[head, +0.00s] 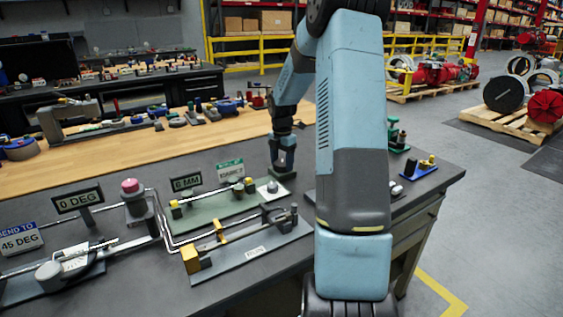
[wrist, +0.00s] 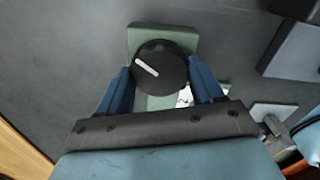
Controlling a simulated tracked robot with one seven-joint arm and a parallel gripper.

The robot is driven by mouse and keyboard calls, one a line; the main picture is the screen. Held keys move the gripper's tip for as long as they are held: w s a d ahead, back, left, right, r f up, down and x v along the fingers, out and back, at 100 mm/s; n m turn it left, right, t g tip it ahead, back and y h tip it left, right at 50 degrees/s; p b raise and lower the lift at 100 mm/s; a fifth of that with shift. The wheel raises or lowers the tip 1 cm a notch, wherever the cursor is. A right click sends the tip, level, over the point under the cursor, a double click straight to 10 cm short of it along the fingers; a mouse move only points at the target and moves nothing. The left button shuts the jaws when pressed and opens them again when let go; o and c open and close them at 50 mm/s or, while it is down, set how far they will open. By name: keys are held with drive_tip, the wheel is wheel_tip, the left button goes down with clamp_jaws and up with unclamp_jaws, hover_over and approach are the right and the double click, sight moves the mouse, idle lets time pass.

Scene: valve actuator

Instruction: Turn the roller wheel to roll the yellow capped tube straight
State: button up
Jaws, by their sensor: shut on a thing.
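My gripper (head: 282,163) is lowered at the right end of the bench. In the wrist view, its blue fingers (wrist: 159,67) stand on both sides of a round black knob (wrist: 163,72) and are shut on it. A white pointer line on the knob slants from upper left to lower right. The knob sits on a green base (wrist: 147,35), which also shows under my gripper in the head view (head: 284,176). A thin tube with yellow ends (head: 212,197) lies along a green fixture left of my gripper. I cannot tell whether it is straight.
A grey fixture (head: 262,247) with a yellow block lies in front of the green one. A "6 MM" sign (head: 186,183) and a green sign (head: 230,169) stand behind. A blue stand (head: 419,172) is at the right. Bent metal tubing and a "0 DEG" sign (head: 78,199) are left.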

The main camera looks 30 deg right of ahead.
drive_tip(key=m, duration=0.7)
drive_tip(key=shift+w, duration=0.1)
drive_tip(key=m, duration=0.6)
drive_tip(key=shift+a+r+m, duration=0.1)
drive_tip(key=shift+m, duration=0.3)
drive_tip(key=m, duration=0.6)
drive_tip(key=shift+w, duration=0.1)
drive_tip(key=m, duration=0.6)
drive_tip(key=shift+m, duration=0.3)
drive_tip(key=m, duration=1.3)
drive_tip(key=shift+m, duration=0.3)
drive_tip(key=m, duration=1.2)
drive_tip(key=shift+m, duration=0.3)
